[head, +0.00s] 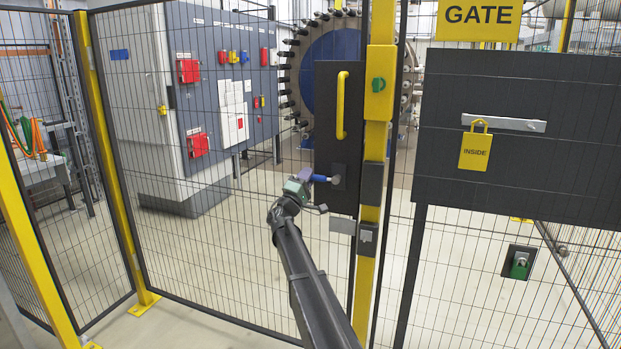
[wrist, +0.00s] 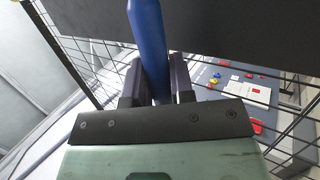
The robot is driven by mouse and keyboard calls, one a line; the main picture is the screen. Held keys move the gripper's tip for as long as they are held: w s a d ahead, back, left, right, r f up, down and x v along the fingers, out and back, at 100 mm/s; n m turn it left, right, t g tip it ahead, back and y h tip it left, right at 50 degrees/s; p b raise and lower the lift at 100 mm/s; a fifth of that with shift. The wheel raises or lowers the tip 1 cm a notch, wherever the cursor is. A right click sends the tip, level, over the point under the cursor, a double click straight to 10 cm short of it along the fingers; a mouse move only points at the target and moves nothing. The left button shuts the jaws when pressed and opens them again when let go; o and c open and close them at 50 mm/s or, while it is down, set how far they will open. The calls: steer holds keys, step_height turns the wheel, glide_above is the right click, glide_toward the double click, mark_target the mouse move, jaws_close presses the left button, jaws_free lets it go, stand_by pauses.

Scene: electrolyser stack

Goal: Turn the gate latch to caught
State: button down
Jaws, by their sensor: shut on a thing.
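The gate latch is a blue lever (head: 320,178) on a round grey hub, mounted on the dark panel of the mesh gate beside the yellow post. The lever lies nearly level, pointing left from its hub. My gripper (head: 307,174) is shut on the lever's left end. In the wrist view the blue lever (wrist: 148,35) runs up between the two dark fingers of my gripper (wrist: 157,80), and its lower end is hidden by the gripper body. The hub is not clear in the wrist view.
The yellow post (head: 367,285) carries a yellow box with a green knob (head: 379,84). A yellow handle (head: 342,105) is above the latch. A metal plate (head: 342,226) sits below it. A yellow "INSIDE" tag (head: 475,152) hangs on a dark board at right. Mesh fence surrounds the cell.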

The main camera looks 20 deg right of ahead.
steer(key=c, duration=1)
jaws_free()
steer(key=shift+f, duration=0.1)
steer(key=b+v, duration=0.6)
steer(key=v, duration=0.4)
steer(key=shift+s+a+f, duration=0.15)
steer(key=shift+a+f, duration=0.1)
